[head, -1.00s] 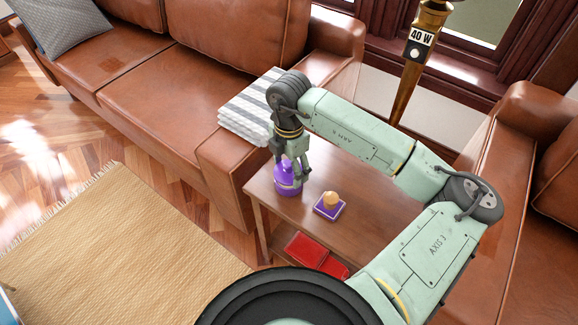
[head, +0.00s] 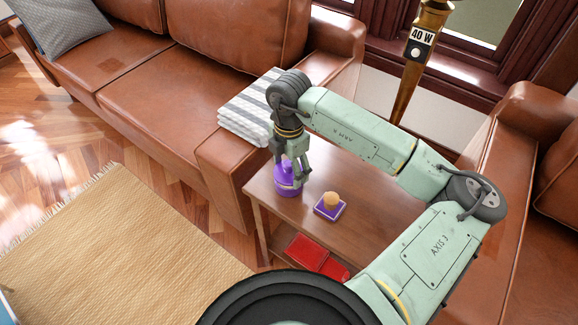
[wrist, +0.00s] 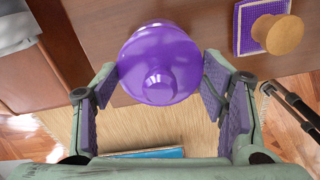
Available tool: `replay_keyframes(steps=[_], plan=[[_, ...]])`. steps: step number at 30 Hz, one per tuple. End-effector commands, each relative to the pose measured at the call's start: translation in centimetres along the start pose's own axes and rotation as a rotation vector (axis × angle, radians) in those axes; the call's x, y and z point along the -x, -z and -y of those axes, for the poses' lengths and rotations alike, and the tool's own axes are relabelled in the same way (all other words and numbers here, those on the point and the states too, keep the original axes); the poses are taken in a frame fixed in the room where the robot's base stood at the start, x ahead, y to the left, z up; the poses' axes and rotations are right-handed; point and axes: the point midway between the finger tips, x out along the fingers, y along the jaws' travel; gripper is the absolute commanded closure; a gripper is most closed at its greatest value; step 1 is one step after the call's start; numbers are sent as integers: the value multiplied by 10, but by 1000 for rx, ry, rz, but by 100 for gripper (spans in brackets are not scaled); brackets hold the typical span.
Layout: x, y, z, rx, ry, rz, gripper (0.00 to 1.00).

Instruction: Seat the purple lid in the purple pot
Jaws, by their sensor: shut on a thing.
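The purple lid (wrist: 160,62), a glossy dome with a small knob, sits between my fingers in the wrist view. My gripper (wrist: 158,88) is shut on it from both sides, the knob facing the camera. In the head view my gripper (head: 290,178) points down over the small table. The purple pot (head: 287,190) stands on the table right below the fingers, lid and pot showing as one purple shape. The pot is hidden under the lid in the wrist view. I cannot tell whether the lid is fully down in it.
A purple square with a round wooden knob (head: 331,199) lies close to the right on the wooden table (head: 375,230). A red object (head: 307,252) lies on the lower shelf. The sofa arm (head: 235,165) with a striped cloth (head: 248,108) stands close on the left.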

Motion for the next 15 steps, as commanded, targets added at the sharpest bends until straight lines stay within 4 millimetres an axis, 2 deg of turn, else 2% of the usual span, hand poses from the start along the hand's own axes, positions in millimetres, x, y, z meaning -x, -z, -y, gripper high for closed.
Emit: replay_keyframes(steps=[15], plan=[[-13, 0, 0, 0, 1, 0, 62]])
